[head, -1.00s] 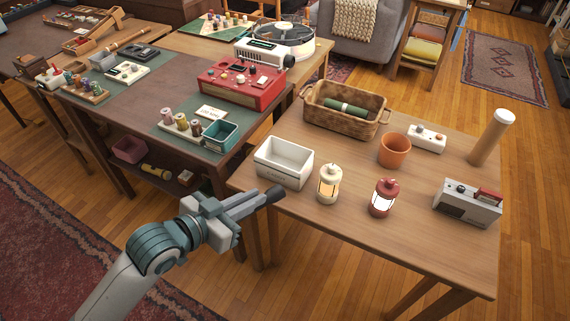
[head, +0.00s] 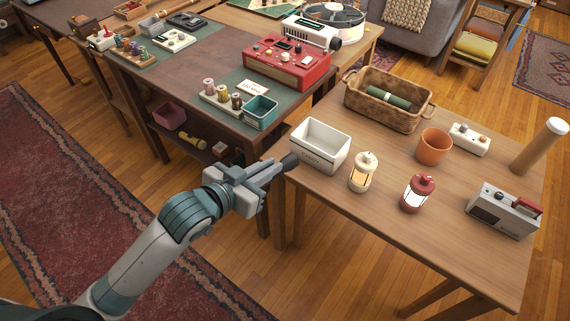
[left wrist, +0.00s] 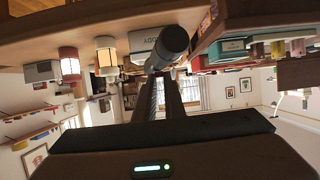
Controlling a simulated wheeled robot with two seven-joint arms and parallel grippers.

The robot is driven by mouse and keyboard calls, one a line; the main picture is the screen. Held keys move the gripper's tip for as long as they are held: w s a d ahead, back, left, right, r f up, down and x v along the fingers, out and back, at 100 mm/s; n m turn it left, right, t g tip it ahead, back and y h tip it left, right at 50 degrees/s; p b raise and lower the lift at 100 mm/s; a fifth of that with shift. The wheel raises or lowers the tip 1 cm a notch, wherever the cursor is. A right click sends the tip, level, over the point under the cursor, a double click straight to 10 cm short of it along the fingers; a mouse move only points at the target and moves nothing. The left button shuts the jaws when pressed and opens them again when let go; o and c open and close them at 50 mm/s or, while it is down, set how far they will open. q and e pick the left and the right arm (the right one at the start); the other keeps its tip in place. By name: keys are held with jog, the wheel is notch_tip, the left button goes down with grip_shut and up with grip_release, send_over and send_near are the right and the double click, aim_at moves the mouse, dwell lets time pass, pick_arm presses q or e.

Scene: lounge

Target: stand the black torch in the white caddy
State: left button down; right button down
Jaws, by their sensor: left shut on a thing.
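The white caddy (head: 311,157) is an open rectangular box at the left edge of the light wooden table. My left gripper (head: 270,172) is shut on the black torch (head: 289,162), whose dark end sticks out past the fingertips. The torch (left wrist: 167,45) lies across the fingers in the left wrist view, in front of part of the caddy. In the head view the torch is left of the caddy and apart from it. The fingers hide part of the torch. My right gripper is not in view.
A wicker basket (head: 388,112) and an orange pot (head: 433,147) are behind. A teal box (head: 261,112) sits on the dark table (head: 180,80) at the left.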

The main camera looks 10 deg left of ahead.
pick_arm(q)
jog(key=w+a+r+n+t+y, duration=0.1)
jog(key=a+r+n+y, duration=0.1)
jog(key=a+n+y, duration=0.3)
jog(key=a+y, duration=0.1)
jog(key=a, duration=0.3)
jog(key=shift+w+r+n+t, duration=0.2)
jog(key=shift+w+n+t, duration=0.1)
jog(key=shift+w+t, duration=0.1)
jog(key=shift+s, duration=0.1)
